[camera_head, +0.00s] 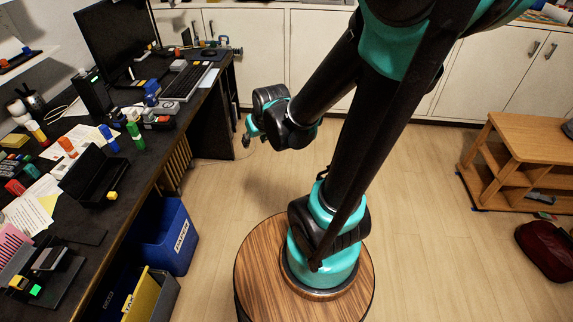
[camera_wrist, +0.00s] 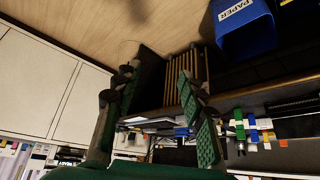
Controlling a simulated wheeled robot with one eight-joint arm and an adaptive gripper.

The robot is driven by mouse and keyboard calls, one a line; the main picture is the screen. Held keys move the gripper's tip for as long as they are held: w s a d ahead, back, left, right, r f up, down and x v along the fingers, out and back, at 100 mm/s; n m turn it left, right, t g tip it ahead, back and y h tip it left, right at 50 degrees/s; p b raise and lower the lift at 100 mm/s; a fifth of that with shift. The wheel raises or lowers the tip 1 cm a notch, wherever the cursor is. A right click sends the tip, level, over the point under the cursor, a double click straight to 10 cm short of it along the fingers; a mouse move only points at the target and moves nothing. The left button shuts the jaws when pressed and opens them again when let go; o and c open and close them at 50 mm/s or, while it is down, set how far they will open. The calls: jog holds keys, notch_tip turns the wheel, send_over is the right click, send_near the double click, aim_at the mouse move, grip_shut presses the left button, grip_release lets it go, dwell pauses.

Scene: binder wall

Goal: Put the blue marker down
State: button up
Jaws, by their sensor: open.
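A blue marker (camera_head: 108,138) stands upright on the dark desk (camera_head: 150,170), left of a green marker (camera_head: 135,136). A small upright blue object, which looks like the same marker, shows in the wrist view (camera_wrist: 252,127) at the lower right. My gripper (camera_head: 248,132) is out over the floor, right of the desk and well apart from the markers. In the wrist view my gripper (camera_wrist: 158,82) has its two fingers spread wide, with nothing held between them.
A blue paper bin (camera_head: 176,240) stands on the floor beside the desk; it also shows in the wrist view (camera_wrist: 245,28). A monitor (camera_head: 115,38), a keyboard (camera_head: 188,80) and several small items crowd the desk. A wooden shelf unit (camera_head: 520,160) stands at right. The middle floor is clear.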

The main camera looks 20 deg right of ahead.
jog(key=s+d+f+m+g+h, duration=0.1)
jog(key=s+d+f+m+g, duration=0.1)
jog(key=s+d, duration=0.5)
jog(key=s, duration=0.4)
jog(key=shift+f, duration=0.4)
dwell(0.4)
